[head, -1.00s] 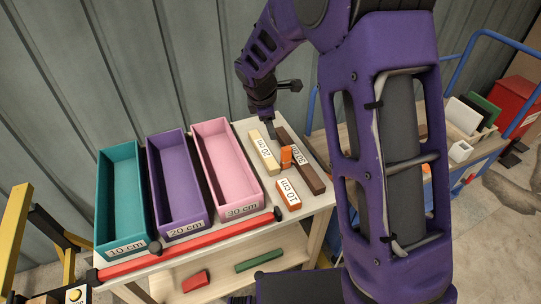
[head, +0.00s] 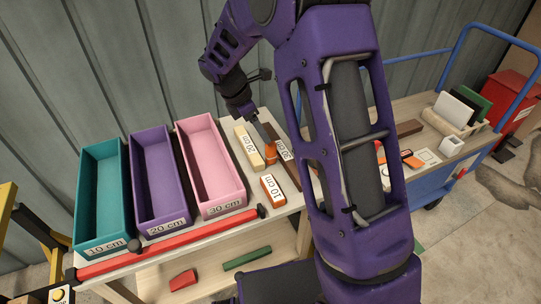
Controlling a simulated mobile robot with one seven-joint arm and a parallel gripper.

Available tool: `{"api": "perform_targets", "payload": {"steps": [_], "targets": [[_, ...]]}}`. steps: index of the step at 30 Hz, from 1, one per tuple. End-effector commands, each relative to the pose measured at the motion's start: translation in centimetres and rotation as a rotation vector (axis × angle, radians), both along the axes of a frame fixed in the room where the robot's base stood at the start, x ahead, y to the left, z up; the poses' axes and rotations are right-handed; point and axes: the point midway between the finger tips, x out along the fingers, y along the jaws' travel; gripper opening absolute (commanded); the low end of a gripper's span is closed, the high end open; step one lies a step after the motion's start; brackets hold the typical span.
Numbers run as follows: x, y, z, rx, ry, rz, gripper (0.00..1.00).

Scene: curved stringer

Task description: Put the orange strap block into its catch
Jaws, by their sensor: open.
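A small orange block (head: 270,153), which looks like the strap block, is on the tabletop between the cream 20 cm block (head: 248,147) and the brown 30 cm block (head: 284,158). A larger orange block labelled 10 cm (head: 272,189) lies nearer the front edge. I cannot make out the catch; my arm hides part of the scene.
Teal (head: 101,200), purple (head: 160,188) and pink (head: 210,168) open bins stand left on the table (head: 225,226). A red rail (head: 170,243) runs along its front. A blue cart (head: 440,172) with small orange and white items stands at the right. My arm crosses the middle.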

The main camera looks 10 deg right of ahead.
Motion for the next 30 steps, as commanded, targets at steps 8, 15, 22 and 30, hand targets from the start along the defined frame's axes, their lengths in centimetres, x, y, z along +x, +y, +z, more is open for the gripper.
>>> {"api": "perform_targets", "payload": {"steps": [8, 15, 22, 30], "targets": [[0.3, -1.3, -3.3, 0.0, -0.001, -0.002, 0.65], [0.5, -2.0, -5.0, 0.0, 0.001, -0.003, 0.65], [0.9, -3.3, -7.9, 0.001, 0.0, -0.002, 0.65], [1.0, -3.4, -8.1, 0.001, -0.001, -0.001, 0.6]]}}
